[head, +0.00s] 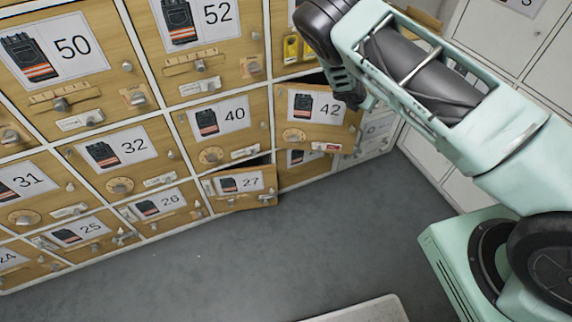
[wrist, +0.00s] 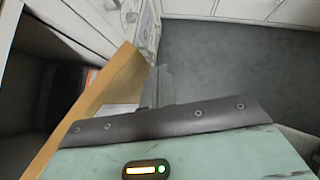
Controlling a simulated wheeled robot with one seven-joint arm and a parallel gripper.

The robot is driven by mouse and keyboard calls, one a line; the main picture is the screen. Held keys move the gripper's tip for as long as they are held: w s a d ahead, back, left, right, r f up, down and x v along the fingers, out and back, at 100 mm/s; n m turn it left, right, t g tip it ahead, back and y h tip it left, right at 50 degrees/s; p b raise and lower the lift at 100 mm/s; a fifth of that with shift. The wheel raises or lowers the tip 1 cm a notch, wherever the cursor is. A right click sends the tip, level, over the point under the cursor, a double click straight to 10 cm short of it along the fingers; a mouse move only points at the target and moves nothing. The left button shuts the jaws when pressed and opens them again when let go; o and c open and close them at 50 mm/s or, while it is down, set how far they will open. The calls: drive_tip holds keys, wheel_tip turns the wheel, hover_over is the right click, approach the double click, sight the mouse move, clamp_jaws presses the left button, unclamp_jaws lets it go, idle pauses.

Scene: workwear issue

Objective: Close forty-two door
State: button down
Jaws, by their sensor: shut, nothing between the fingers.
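The forty-two door (head: 318,120) is a wooden locker door with a printed "42" card, a dial and a red tag. It stands ajar, with a dark gap above it in the head view. In the wrist view its pale wooden edge (wrist: 100,98) runs diagonally, with the dark locker inside to its left. My gripper (wrist: 158,86) is shut and empty, just right of that edge on the door's outer side; I cannot tell whether it touches. In the head view my gripper (head: 354,102) is partly hidden at the door's upper right corner.
The door marked 27 (head: 240,184), below and left, also stands ajar. Doors such as 40 (head: 222,122) and 32 (head: 118,150) look shut. White lockers (head: 525,45) stand at the right. The grey floor (head: 230,255) in front is mostly clear, with a pale flat-topped object (head: 365,309) at the bottom.

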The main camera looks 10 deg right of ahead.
drive_tip(key=w+d+n+t+y+b, duration=0.1)
drive_tip(key=w+n+t+y+b, duration=0.1)
drive_tip(key=w+n+b, duration=0.2)
drive_tip(key=w+d+n+t+y+b, duration=0.2)
drive_tip(key=w+n+b, duration=0.1)
drive_tip(key=w, duration=0.6)
drive_tip(key=shift+w+d+n+y+b, duration=0.2)
drive_tip(key=shift+w+n+y+b, duration=0.15)
drive_tip(key=shift+n, duration=0.25)
